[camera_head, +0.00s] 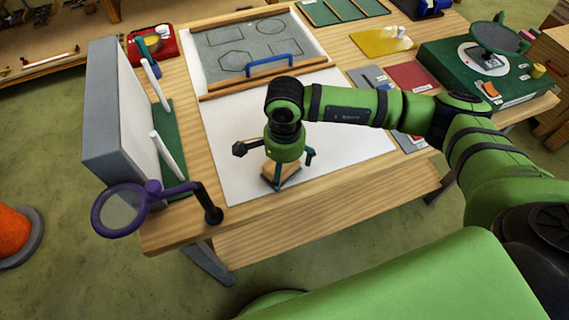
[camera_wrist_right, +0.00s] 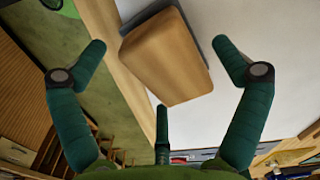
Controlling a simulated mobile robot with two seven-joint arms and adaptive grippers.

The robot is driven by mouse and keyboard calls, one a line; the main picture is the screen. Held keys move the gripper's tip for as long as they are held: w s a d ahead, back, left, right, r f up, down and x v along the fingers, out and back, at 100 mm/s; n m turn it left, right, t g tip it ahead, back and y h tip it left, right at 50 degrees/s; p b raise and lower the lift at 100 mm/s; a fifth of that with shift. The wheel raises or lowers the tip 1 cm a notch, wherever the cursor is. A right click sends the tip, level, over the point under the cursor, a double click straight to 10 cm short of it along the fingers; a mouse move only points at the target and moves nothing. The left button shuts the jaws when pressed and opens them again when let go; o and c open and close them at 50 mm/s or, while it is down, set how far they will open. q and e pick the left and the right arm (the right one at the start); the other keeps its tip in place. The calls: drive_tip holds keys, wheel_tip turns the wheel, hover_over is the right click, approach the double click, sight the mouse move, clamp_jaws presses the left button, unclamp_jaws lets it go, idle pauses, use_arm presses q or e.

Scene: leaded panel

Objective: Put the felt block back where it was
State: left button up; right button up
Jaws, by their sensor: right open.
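The felt block (camera_wrist_right: 168,60) is a tan wooden block with a dark grey layer along its edge in the wrist view. It lies on the white sheet (camera_head: 350,150), close to the table's front edge. In the head view the block (camera_head: 288,172) is partly hidden by my right gripper (camera_head: 292,170), which points down over it. In the wrist view the gripper's green fingers (camera_wrist_right: 160,48) are spread open, with the block between and beyond their tips. I cannot tell whether any finger touches it. My left gripper is not in view.
A grey panel (camera_head: 101,105) stands upright at the left, with white rods beside it. A purple-rimmed magnifier (camera_head: 118,210) is at the front left corner. A drawing board with a blue handle (camera_head: 268,65) lies behind. A green machine (camera_head: 480,70) stands at the right. White sheet around the block is clear.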

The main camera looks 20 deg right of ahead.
sight(285, 166)
drive_tip(key=shift+r, duration=0.3)
wheel_tip(285, 166, up, 12)
drive_tip(key=b, duration=0.4)
drive_tip(key=shift+f, duration=0.2)
